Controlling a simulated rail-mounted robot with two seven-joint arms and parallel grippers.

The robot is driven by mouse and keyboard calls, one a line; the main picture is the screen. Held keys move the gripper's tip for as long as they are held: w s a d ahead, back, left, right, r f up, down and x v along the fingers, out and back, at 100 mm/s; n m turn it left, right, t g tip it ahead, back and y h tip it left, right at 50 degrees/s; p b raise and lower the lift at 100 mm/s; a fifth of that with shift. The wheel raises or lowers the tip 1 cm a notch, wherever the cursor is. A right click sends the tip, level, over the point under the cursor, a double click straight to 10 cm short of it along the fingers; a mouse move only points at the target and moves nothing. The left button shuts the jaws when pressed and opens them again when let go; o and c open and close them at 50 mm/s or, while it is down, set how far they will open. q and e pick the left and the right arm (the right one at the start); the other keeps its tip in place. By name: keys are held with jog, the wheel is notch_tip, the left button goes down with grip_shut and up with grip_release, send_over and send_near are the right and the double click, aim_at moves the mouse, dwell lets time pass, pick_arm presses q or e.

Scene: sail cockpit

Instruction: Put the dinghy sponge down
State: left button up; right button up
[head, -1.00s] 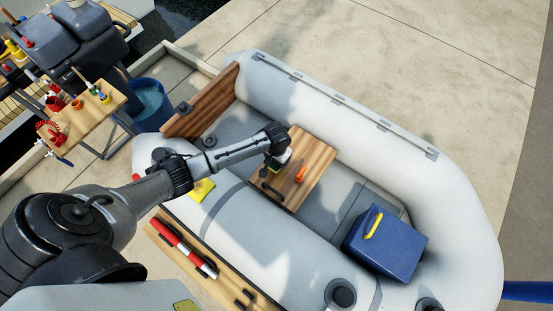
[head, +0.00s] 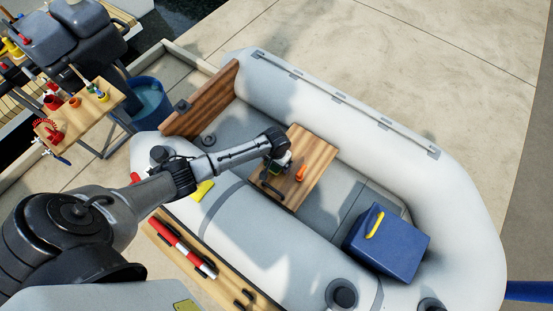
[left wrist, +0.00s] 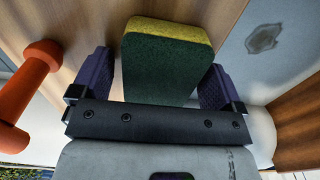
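The dinghy sponge (left wrist: 166,65), dark green with a yellow layer, stands on the wooden thwart in the left wrist view. My left gripper (left wrist: 157,85) has one purple finger on each side of it. A gap shows between the sponge and the left finger, and a narrower one on the right, so the fingers look open around it. In the head view my left gripper (head: 279,164) is low over the wooden thwart (head: 318,157) and mostly hides the sponge. My right gripper is not in view.
An orange object (head: 300,173) stands on the thwart close beside the gripper; it also shows in the left wrist view (left wrist: 32,90). A black handle (head: 271,189) is near the thwart's front edge. A blue box (head: 385,245) sits to the right. The thwart's far right part is clear.

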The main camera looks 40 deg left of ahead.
pick_arm(q)
jog(key=shift+r, duration=0.1)
notch_tip(320, 180, up, 12)
jog(key=p, duration=0.4)
jog(key=s+d+m+t+h, duration=0.1)
jog(key=s+d+m, duration=0.1)
jog(key=s+d, duration=0.4)
jog(key=s+d+m+t, duration=0.1)
jog(key=s+d, duration=0.3)
jog(key=s, duration=0.4)
jog(key=s+a+r+t, duration=0.1)
jog(key=s+a+r, duration=0.1)
jog(key=s+r, duration=0.6)
jog(key=s, duration=0.3)
jog(key=shift+s+t+y, duration=0.25)
jog(key=shift+t+y, duration=0.05)
jog(key=shift+y, duration=0.1)
